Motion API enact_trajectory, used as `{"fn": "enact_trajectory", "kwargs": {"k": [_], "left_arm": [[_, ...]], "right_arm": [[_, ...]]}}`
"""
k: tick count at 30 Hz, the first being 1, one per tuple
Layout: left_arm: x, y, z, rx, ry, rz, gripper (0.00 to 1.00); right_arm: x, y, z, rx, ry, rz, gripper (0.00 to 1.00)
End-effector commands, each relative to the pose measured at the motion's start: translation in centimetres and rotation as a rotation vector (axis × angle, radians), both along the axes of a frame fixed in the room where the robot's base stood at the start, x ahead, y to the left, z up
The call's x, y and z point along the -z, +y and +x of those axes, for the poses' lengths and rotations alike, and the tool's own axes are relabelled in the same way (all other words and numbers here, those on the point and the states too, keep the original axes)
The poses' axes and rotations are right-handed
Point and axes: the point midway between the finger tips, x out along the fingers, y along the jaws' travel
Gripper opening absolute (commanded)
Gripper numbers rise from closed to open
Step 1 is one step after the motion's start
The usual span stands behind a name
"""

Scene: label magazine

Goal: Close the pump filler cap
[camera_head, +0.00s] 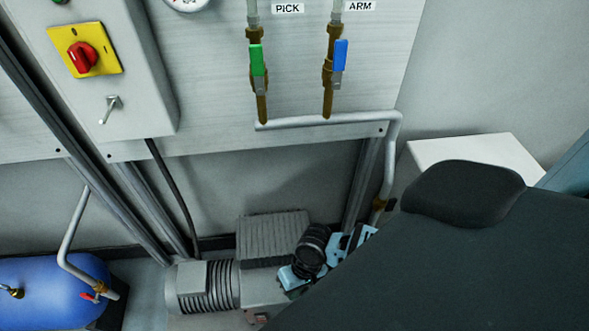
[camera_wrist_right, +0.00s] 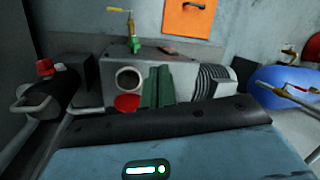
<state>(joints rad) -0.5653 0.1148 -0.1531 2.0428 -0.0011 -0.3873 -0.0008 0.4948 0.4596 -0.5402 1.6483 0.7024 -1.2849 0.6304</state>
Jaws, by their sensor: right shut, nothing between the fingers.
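In the right wrist view the grey pump (camera_wrist_right: 182,67) has a round pale-rimmed opening (camera_wrist_right: 128,80) in its side. A red round disc (camera_wrist_right: 127,102), which looks like the filler cap, sits just below the opening, clear of it. The green fingers of my right gripper (camera_wrist_right: 157,85) are shut and empty, just right of the opening and disc in the picture. I cannot tell whether they touch anything. In the head view the pump (camera_head: 205,287) is at the bottom middle. My dark right arm and light blue wrist parts cover its right end, and the cap is hidden. My left gripper is out of view.
A blue tank (camera_head: 45,290) with a pipe and red-handled valve stands left of the pump. A wall panel (camera_head: 205,90) with green and blue valve handles rises behind. A bent grey pipe (camera_head: 390,160) runs down near my right arm. A white box (camera_head: 470,152) is at right.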

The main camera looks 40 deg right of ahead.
Motion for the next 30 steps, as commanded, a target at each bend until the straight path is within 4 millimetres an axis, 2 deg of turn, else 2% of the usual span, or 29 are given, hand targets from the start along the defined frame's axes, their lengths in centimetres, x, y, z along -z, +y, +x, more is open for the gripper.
{"fn": "enact_trajectory", "kwargs": {"k": [1, 6, 12, 15, 22, 26, 30], "left_arm": [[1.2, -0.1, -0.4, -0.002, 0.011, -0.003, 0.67], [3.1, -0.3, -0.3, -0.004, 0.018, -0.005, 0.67], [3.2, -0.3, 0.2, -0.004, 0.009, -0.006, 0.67], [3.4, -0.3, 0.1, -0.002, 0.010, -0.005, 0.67], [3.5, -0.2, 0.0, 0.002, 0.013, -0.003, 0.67], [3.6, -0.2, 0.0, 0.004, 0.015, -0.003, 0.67], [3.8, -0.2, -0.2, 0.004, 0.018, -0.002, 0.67]], "right_arm": [[0.5, -1.1, 1.5, 0.011, 0.042, -0.028, 0.00], [-1.1, -4.7, 5.3, 0.075, 0.198, -0.122, 0.00], [-5.1, -8.7, 10.4, 0.216, 0.277, -0.190, 0.00], [-6.6, -10.2, 12.0, 0.273, 0.296, -0.206, 0.00], [-8.0, -11.3, 13.2, 0.325, 0.316, -0.216, 0.00], [-7.9, -11.3, 13.2, 0.325, 0.316, -0.215, 0.00], [-7.0, -11.1, 13.0, 0.324, 0.316, -0.215, 0.00]]}}
